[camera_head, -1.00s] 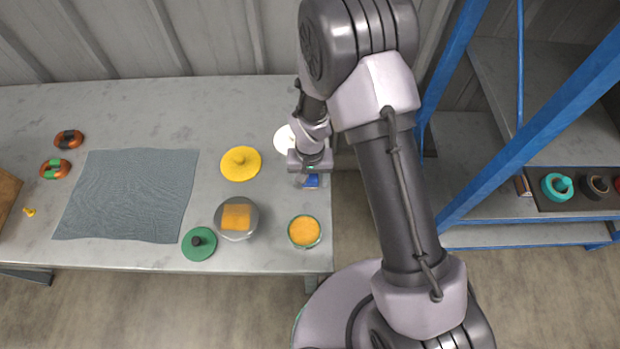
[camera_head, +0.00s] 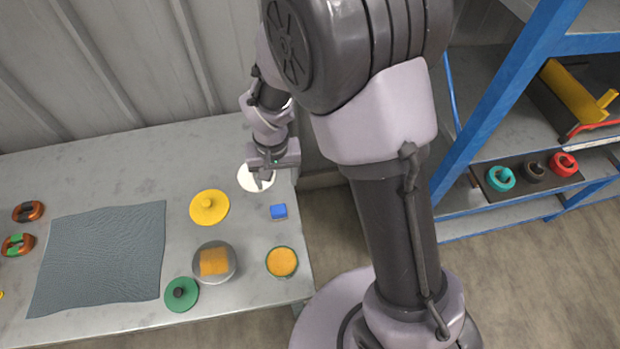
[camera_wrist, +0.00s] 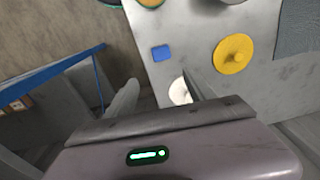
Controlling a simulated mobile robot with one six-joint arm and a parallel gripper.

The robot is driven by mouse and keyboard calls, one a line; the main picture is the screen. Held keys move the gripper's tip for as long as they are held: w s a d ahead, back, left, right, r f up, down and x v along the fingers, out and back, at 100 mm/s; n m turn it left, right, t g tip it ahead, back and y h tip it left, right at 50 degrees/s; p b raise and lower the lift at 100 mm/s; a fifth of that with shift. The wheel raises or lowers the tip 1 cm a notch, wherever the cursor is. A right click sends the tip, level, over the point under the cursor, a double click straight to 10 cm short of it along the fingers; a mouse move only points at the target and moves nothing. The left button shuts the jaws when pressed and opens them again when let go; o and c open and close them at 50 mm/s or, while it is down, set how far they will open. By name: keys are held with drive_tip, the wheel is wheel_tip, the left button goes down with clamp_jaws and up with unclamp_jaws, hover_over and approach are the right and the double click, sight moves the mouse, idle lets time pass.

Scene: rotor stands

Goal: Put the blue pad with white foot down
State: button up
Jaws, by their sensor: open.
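The blue pad (camera_head: 278,211) lies on the grey table near its right edge, clear of my gripper. Its white foot is not clearly visible. The pad also shows in the wrist view (camera_wrist: 161,53), apart from the fingers. My gripper (camera_head: 262,179) is open and empty, over or beside a white disc (camera_head: 250,184) just behind the pad. In the wrist view one finger stands on each side of an empty gap, with the white disc (camera_wrist: 179,92) partly hidden by the right finger.
A yellow knobbed lid (camera_head: 209,207) is left of the pad. A round container with orange contents (camera_head: 282,262) is in front, with a grey dish bearing an orange block (camera_head: 230,270) and a green knobbed lid (camera_head: 181,295). A grey cloth (camera_head: 100,255) lies left. A blue-framed shelf (camera_head: 500,110) stands right.

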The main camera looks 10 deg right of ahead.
drive_tip(key=s+d+r+m+t, duration=0.1)
drive_tip(key=s+d+r, duration=0.1)
drive_tip(key=r, duration=0.5)
drive_tip(key=s+d+r+m+t, duration=0.1)
drive_tip(key=s+d+r, duration=0.1)
drive_tip(key=r, duration=0.5)
drive_tip(key=s+d+r+m+t+y, duration=0.1)
drive_tip(key=s+d+r+t, duration=0.2)
drive_tip(key=s+r, duration=0.6)
drive_tip(key=s, duration=0.4)
drive_tip(key=shift+s+d+r+m+y, duration=0.15)
drive_tip(key=shift+d+r+m+y, duration=0.15)
drive_tip(key=shift+r+y, duration=0.1)
wheel_tip(320, 180, down, 3)
drive_tip(key=b, duration=0.3)
drive_tip(key=shift+f, duration=0.1)
drive_tip(key=shift+c, duration=0.2)
